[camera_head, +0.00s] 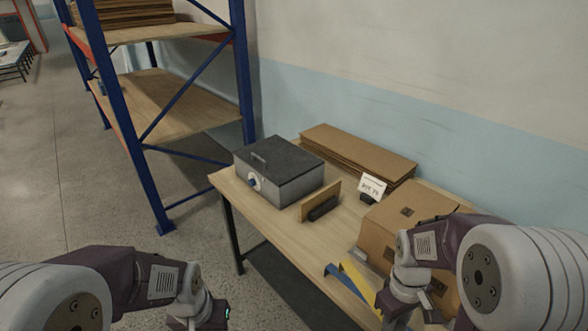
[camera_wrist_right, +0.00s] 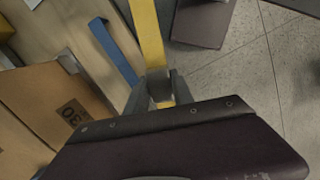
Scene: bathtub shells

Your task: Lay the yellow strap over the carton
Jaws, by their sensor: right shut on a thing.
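The yellow strap (camera_head: 356,280) lies near the front edge of the table, beside the blue strap. In the right wrist view the yellow strap (camera_wrist_right: 148,32) runs down between the fingers of my right gripper (camera_wrist_right: 160,92), which is shut on it. The brown carton (camera_head: 405,222) stands at the right of the table, partly hidden by my right arm. The carton (camera_wrist_right: 45,105) is left of the gripper in the wrist view. My left gripper (camera_head: 222,316) is low at the bottom of the head view, away from the table items; its fingers are not clear.
A blue strap (camera_head: 338,277) lies beside the yellow one. A grey box with a dark lid (camera_head: 278,172), flat cardboard (camera_head: 358,152), an upright brown piece (camera_head: 321,200) and a white label card (camera_head: 372,186) stand on the table. A blue rack (camera_head: 245,80) is behind left.

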